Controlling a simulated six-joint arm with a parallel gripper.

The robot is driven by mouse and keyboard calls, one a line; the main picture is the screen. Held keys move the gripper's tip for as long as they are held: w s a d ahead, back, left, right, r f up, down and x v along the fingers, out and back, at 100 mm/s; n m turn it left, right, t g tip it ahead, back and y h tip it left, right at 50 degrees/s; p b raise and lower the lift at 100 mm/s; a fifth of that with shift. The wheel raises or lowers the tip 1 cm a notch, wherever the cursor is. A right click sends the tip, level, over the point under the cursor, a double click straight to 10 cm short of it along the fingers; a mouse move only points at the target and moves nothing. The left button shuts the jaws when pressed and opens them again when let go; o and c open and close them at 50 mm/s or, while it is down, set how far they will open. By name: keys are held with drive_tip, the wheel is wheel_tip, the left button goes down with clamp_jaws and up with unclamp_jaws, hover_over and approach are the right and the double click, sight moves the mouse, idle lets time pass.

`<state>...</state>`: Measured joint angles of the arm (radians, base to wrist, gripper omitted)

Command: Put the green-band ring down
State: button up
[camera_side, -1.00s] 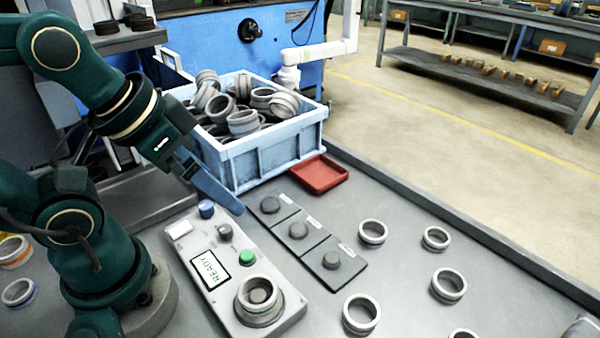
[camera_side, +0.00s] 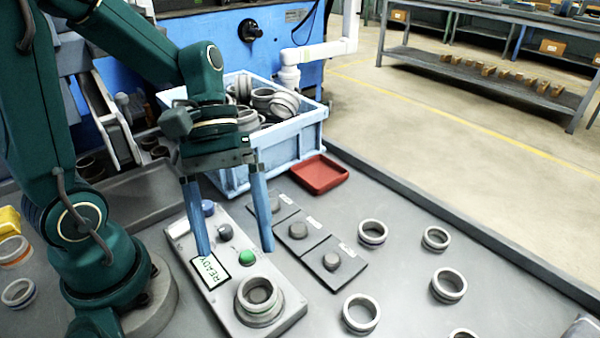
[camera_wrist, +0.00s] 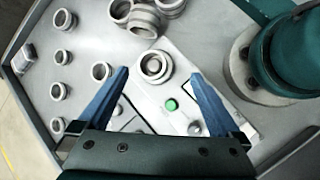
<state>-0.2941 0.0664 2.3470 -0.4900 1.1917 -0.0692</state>
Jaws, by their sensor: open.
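My gripper (camera_side: 237,251) is open and empty, its blue fingers pointing down over the gauge box. A grey ring (camera_side: 258,290) sits on the round seat at the front end of the gauge box (camera_side: 203,290); it lies ahead of the fingertips, not between them. In the wrist view this seated ring (camera_wrist: 154,65) shows just beyond and between the tips of my gripper (camera_wrist: 160,76). The box display reads READY, beside a green button (camera_side: 247,258). Another ring (camera_side: 361,313) on the table shows a faint greenish line.
A blue crate (camera_side: 285,150) of rings stands behind, with a red tray (camera_side: 320,174) beside it. Three dark pads with round knobs (camera_side: 331,262) lie right of the box. Several loose rings (camera_side: 448,285) are on the right. An orange-band ring (camera_side: 13,252) and a blue-band ring (camera_side: 18,292) are at left.

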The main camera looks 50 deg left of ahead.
sight(265, 308)
drive_tip(key=n+h, duration=0.1)
drive_tip(key=w+f+n+g+h, duration=0.1)
drive_tip(key=shift+f+n+h, duration=0.3)
drive_tip(key=shift+n, duration=0.1)
drive_tip(key=shift+w+a+f+n+h, duration=0.15)
drive_tip(key=shift+f+n+h, duration=0.25)
drive_tip(key=shift+n+h, duration=0.2)
drive_tip(key=shift+w+a+f+n+h, duration=0.15)
drive_tip(key=shift+f+n+h, duration=0.25)
drive_tip(key=shift+n+h, duration=0.2)
drive_tip(key=shift+f+n+h, duration=0.3)
drive_tip(key=shift+f+n, duration=0.1)
drive_tip(key=shift+n, duration=0.1)
drive_tip(key=shift+s+a+f+n+h, duration=0.15)
drive_tip(key=shift+f+n+h, duration=0.4)
drive_tip(key=shift+n+h, duration=0.05)
drive_tip(key=shift+x, duration=2.45)
clamp_jaws()
drive_tip(key=shift+r, duration=0.1)
